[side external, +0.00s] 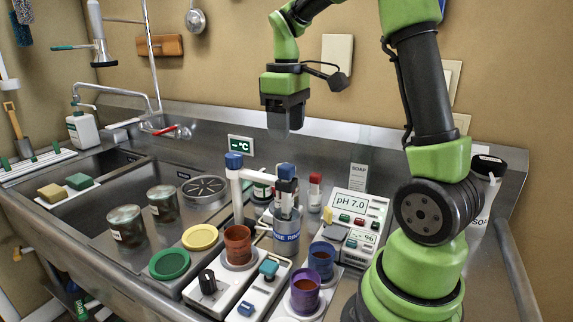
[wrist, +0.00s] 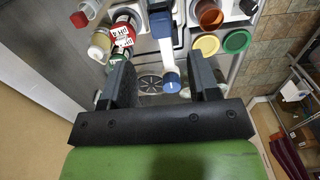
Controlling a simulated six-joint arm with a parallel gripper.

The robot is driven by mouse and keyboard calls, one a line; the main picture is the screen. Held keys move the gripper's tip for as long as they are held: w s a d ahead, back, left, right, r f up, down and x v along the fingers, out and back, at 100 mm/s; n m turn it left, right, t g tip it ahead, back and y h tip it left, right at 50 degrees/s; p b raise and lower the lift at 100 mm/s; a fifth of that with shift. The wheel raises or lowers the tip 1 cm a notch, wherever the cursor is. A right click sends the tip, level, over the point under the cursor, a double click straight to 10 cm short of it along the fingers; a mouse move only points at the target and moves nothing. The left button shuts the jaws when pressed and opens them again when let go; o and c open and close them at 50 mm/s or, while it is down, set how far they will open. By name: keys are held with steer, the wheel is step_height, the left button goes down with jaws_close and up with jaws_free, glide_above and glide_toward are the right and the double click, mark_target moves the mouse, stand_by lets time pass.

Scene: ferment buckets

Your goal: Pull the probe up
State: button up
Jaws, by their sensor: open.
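The probe's lower end is hidden in the bottle. My gripper (side external: 284,126) hangs above and behind the probe, clear of it, pointing down. In the wrist view my gripper (wrist: 161,72) has its two dark fingers wide apart with nothing held. The blue top of the stand (wrist: 171,83) shows between them there; I cannot clearly tell the probe in that view.
The pH meter (side external: 358,212) reads 7.0 to the right of the bottle. Brown (side external: 238,244), blue (side external: 321,260) and purple (side external: 305,290) cups stand in front. Yellow (side external: 199,237) and green (side external: 169,264) lids and two jars lie left, near the sink. Air around my gripper is free.

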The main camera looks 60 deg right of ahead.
mark_target(286, 166)
step_height(286, 166, down, 8)
steer(key=shift+f, duration=0.25)
jaws_close()
steer(key=shift+r, duration=3.05)
jaws_free()
step_height(286, 166, up, 10)
